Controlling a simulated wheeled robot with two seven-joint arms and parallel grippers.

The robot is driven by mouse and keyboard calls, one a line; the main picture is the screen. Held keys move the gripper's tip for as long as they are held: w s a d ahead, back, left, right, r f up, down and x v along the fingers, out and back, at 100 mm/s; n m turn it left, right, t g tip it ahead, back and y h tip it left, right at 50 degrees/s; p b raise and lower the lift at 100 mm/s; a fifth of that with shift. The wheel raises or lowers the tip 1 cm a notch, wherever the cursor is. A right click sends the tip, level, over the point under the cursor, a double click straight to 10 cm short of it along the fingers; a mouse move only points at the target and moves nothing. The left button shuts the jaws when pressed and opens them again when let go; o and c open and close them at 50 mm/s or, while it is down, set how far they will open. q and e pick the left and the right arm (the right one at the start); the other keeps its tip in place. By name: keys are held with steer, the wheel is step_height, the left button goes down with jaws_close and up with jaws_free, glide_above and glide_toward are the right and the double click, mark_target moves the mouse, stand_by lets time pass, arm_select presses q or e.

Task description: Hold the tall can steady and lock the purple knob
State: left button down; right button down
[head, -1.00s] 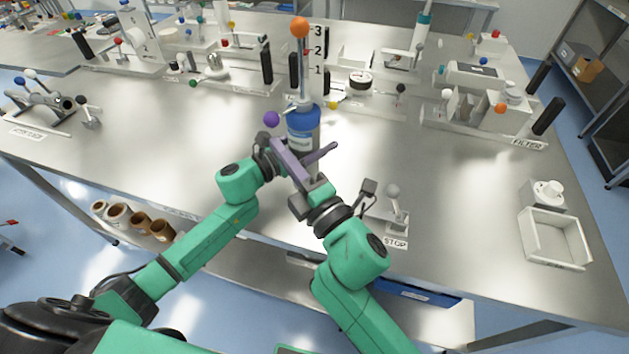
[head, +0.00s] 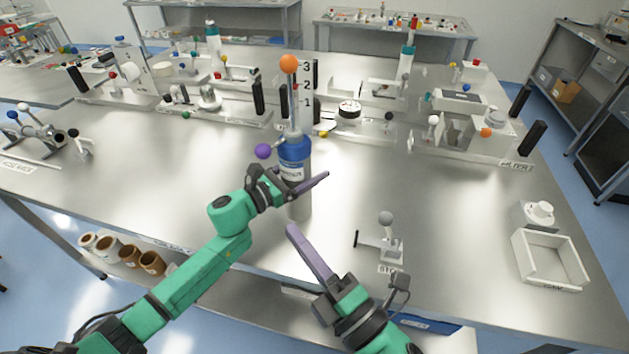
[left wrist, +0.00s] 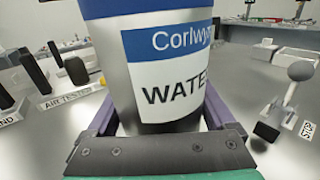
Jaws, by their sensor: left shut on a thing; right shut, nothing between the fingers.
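The tall can (head: 298,208), silver with a blue band and a "WATER" label, stands upright near the middle of the table. It fills the middle of the left wrist view (left wrist: 165,75). My left gripper (head: 305,188) is shut around its body, a finger on each side. The purple knob (head: 263,151) is a round ball just left of the can's blue top; its link to the top is hard to make out. My right gripper (head: 291,230) is shut and empty, its lilac fingertips in front of the can's base and apart from it.
An orange ball (head: 288,64) tops a rod above the can, in front of a numbered scale (head: 305,85). A grey-knobbed lever (head: 386,219) marked STOP stands right of my right gripper. A white tray (head: 550,260) is at the right.

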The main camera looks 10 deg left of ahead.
arm_select(q)
steer(key=shift+f, duration=0.2)
stand_by(0.3)
jaws_free()
steer(key=shift+w+r, duration=0.1)
steer(key=shift+r, duration=0.05)
steer(key=v, duration=1.2)
